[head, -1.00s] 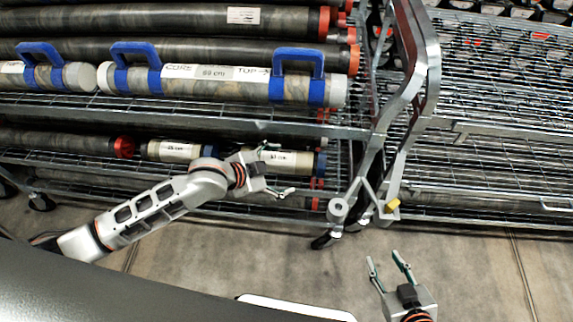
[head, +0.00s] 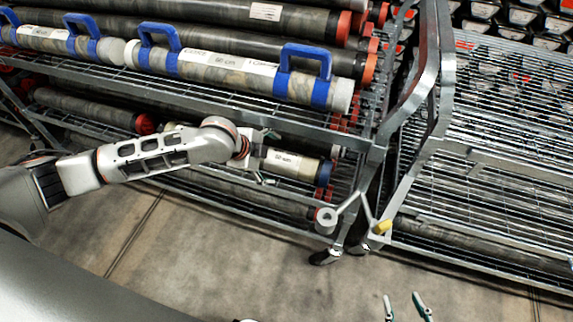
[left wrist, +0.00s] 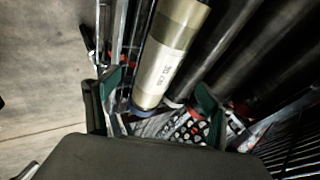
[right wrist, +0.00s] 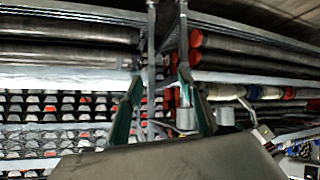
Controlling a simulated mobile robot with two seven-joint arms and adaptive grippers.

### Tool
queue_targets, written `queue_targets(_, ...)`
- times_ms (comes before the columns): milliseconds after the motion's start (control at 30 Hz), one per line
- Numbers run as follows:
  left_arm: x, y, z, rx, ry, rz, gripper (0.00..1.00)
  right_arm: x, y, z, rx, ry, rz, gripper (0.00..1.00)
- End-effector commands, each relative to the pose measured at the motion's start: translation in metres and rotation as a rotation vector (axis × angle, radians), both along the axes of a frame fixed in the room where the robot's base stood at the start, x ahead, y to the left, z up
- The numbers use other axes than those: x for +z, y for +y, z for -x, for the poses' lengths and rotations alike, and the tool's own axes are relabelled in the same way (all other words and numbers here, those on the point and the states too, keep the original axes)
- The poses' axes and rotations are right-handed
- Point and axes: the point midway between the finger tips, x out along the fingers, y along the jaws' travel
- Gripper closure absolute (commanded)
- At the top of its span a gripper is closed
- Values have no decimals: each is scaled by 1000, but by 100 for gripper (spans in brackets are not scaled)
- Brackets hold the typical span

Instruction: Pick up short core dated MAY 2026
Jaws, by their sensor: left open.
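A short pale core (head: 292,162) with a white label and a dark blue end cap lies on the lower rack shelf in the head view. The label shows a length, but no date is legible. My left gripper (head: 268,158) is open at this core. In the left wrist view, the pale core (left wrist: 172,52) lies between the spread fingers; I cannot tell whether they touch it. A second short core (head: 172,126) is mostly hidden behind my left arm. My right gripper (head: 405,303) is open and empty at the bottom of the head view, away from the cores.
The upper shelf holds labelled cores with blue handles (head: 230,72) and long dark cores with red caps (head: 210,40). The shelf edge (head: 240,108) runs just above my left gripper. Grey rack posts (head: 418,90) stand to the right. The floor (head: 200,245) in front is clear.

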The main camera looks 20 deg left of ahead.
Motion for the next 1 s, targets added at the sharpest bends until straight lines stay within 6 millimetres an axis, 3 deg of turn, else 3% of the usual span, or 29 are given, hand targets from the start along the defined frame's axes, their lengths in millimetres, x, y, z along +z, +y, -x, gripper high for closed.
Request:
queue_targets(133,-20,-6,-6,0,8,2,18,-11,5,7,1,20,-9,60)
queue_targets(333,-31,-9,-14,0,7,2,18,-10,10,6,6,16,-18,60)
queue_targets(600,-64,-19,-33,-1,11,2,18,-15,12,2,13,14,-21,60)
queue_targets(867,-60,-20,-39,-1,0,2,18,-3,12,-6,18,-10,-24,60)
queue_targets(1000,-60,-20,-38,-1,1,2,49,-4,12,-4,18,-7,-24,60)
